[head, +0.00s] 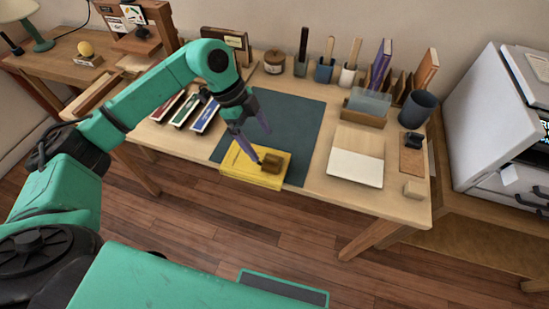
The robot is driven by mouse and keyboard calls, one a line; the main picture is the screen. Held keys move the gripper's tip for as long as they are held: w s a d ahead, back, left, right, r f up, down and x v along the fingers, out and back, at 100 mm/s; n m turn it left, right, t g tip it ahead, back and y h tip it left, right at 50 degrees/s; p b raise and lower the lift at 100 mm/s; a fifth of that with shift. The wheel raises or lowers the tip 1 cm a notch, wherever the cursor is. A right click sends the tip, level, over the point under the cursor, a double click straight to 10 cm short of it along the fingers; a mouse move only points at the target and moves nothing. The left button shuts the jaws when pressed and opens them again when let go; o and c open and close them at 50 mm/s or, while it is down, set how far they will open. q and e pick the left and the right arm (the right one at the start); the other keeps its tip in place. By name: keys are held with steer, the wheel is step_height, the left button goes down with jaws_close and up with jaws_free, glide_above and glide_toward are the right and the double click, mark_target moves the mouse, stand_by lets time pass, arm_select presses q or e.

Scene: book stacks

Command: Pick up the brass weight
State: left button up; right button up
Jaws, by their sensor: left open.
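The brass weight (271,163) is a small brown-gold block. It sits on a yellow book (240,168) that lies at the front edge of the dark green mat (297,133). My left gripper (262,147) is open, with its two purple-grey fingers pointing down. One fingertip ends just left of the weight, over the yellow book. The other fingertip is higher in the picture, behind the weight. I cannot tell whether either finger touches it. My right gripper does not show.
Several thin books (186,110) lie left of the mat. Jars, brushes, upright books and a dark cup (417,109) line the back. The mat's right part is clear.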

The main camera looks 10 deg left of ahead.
mark_target(272, 157)
arm_select(q)
steer(key=x, duration=0.2)
steer(key=p+x, duration=0.1)
steer(key=x, duration=0.4)
steer(key=shift+s+d, duration=0.15)
steer(key=shift+d, duration=0.2)
steer(key=shift+d+f, duration=0.15)
steer(key=shift+f, duration=0.15)
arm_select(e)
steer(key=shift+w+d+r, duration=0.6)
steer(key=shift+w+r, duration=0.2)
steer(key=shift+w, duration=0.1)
arm_select(q)
jaws_close()
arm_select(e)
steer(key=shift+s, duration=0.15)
